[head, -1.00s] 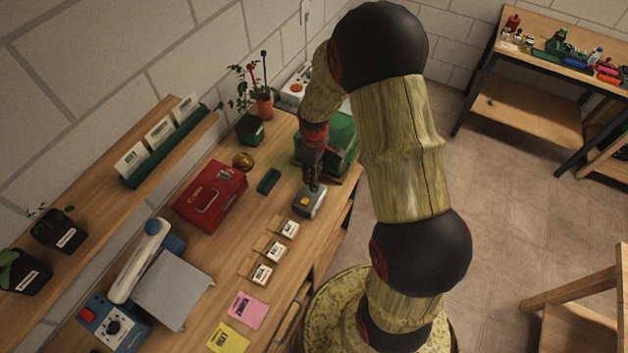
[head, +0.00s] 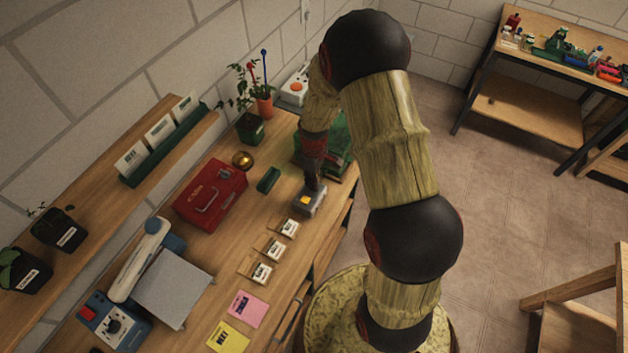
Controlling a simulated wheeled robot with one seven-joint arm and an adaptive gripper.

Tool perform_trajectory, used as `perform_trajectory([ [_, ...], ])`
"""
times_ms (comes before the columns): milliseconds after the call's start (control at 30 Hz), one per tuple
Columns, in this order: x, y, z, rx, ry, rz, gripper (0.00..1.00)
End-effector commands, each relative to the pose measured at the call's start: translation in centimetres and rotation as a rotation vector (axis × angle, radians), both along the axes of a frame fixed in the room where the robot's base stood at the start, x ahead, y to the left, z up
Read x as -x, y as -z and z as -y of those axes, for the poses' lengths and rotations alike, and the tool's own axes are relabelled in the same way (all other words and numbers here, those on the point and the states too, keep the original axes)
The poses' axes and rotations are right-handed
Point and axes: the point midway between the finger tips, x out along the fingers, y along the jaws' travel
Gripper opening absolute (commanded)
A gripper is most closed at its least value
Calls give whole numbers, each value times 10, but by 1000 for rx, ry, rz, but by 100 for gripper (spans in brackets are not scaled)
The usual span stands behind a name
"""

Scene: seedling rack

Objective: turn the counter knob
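A small grey device with a yellow patch on top (head: 308,201) sits near the front edge of the wooden bench; it looks like the counter. My gripper (head: 313,184) points down at the far right side of this device, at or very near it. I cannot tell if it touches. A knob on the device does not show clearly; the gripper covers that part. The fingertips are small and dark, so I cannot see whether they are open or shut.
Nearby on the bench (head: 205,260) are a dark green block (head: 268,179), a red box (head: 210,193), and several small labelled cards (head: 289,228). A green case (head: 335,140) stands behind my gripper. A blue box with a dial (head: 115,325) is at lower left.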

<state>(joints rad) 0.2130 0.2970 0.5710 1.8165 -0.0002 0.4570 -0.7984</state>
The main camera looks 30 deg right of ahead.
Motion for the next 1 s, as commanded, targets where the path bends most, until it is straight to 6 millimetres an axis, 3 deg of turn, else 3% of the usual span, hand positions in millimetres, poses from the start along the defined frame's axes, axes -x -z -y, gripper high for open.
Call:
perform_trajectory([
  [133,0,0,0,0,0,0,0],
  [633,0,0,0,0,13,0,0],
  [1000,0,1,0,0,200,0,0],
])
